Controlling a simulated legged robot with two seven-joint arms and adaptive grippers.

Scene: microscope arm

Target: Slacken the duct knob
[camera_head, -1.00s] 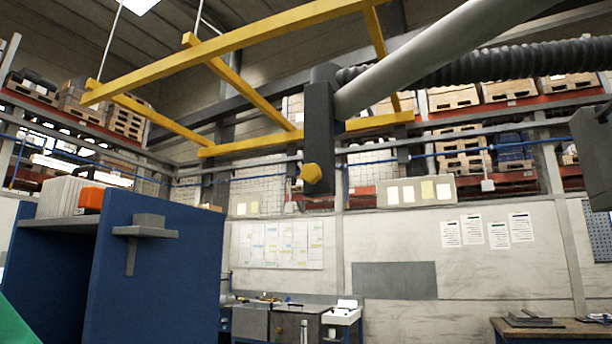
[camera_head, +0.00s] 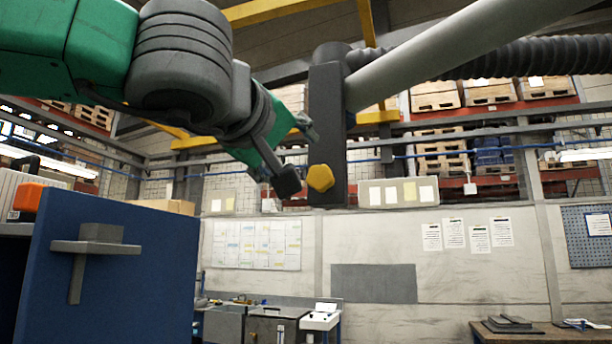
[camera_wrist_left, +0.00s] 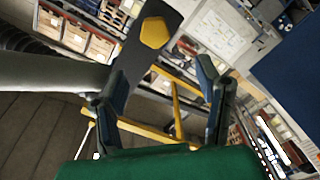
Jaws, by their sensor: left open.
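The duct knob (camera_head: 320,178) is a yellow faceted knob on the lower end of a dark upright bracket (camera_head: 327,120), in the middle of the head view. It also shows in the left wrist view (camera_wrist_left: 154,32), near the top, beyond the fingertips. My left gripper (camera_head: 297,153) is open just left of the knob, with one finger above its level and the other close to its left side. In the left wrist view its two fingers (camera_wrist_left: 160,70) stand apart with nothing between them. I cannot tell whether a finger touches the knob. My right gripper is not in view.
A thick grey tube (camera_head: 450,50) joins the bracket from the upper right, with a ribbed black hose (camera_head: 530,60) behind it. A blue panel (camera_head: 120,260) stands at lower left. Yellow overhead beams (camera_head: 280,10) hang above. Below the knob the room is open.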

